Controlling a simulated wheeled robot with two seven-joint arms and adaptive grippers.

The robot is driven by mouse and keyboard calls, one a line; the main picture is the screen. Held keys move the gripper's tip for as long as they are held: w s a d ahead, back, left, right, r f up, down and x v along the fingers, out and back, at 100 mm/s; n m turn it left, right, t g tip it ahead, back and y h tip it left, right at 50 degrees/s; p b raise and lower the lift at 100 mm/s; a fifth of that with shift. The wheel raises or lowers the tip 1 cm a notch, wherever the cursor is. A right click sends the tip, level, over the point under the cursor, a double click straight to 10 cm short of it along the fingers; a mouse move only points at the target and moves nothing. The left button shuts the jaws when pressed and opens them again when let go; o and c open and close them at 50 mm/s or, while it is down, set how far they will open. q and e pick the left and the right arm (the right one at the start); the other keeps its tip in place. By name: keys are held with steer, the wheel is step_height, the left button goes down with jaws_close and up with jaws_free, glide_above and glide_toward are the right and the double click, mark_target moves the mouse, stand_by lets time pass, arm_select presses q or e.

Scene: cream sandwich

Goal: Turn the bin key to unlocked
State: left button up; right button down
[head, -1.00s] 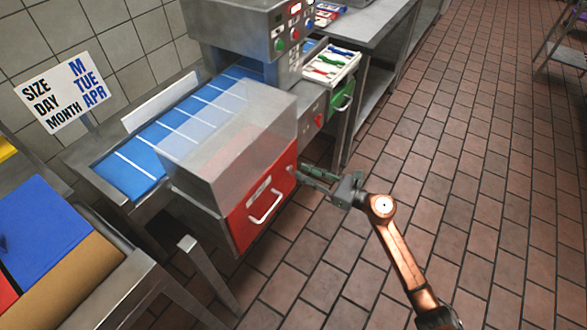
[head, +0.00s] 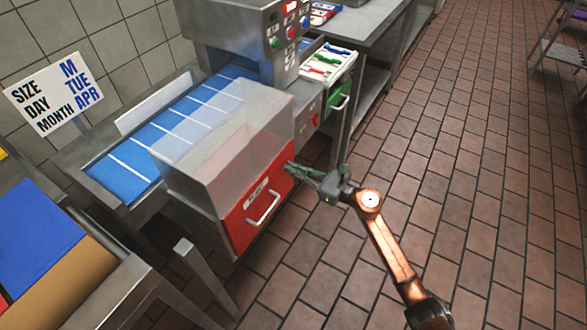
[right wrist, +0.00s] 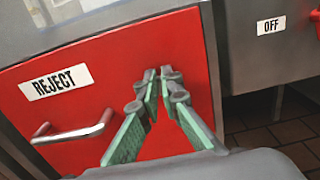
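The red bin front (head: 257,212) with its REJECT label (right wrist: 56,82) is below a clear-sided box. My right gripper (head: 290,168) is at its upper right part, by the edge. In the right wrist view, the two green-padded fingers (right wrist: 159,76) point at the red panel right of the label, their tips close together with a narrow gap. The key cannot be made out; the fingertips may hide it. I cannot tell whether they grip anything. My left gripper is not in view.
A metal handle (head: 264,208) sticks out of the bin front, left of my right gripper. A blue conveyor belt (head: 128,167) runs behind the box. The tiled floor (head: 440,180) to the right is clear.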

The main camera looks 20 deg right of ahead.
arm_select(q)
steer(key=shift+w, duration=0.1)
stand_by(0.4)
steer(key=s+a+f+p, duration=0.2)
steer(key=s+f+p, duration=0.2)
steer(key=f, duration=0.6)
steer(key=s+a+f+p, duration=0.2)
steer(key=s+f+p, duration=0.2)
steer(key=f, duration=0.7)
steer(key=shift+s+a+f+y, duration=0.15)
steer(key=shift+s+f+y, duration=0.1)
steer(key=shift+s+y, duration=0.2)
arm_select(e)
steer(key=shift+w+d+f+m, duration=0.2)
steer(key=shift+d+f+m, duration=0.1)
steer(key=shift+m, duration=2.55)
steer(key=shift+w+d+f+m, duration=0.25)
steer(key=shift+d+f+m, duration=0.05)
steer(key=shift+m, duration=2.5)
steer(key=shift+w+d+f+m, duration=0.2)
steer(key=shift+d+f+m, duration=0.1)
steer(key=shift+m, duration=2.55)
steer(key=c, duration=2.2)
jaws_free()
steer(key=shift+o, duration=0.2)
steer(key=shift+s, duration=0.1)
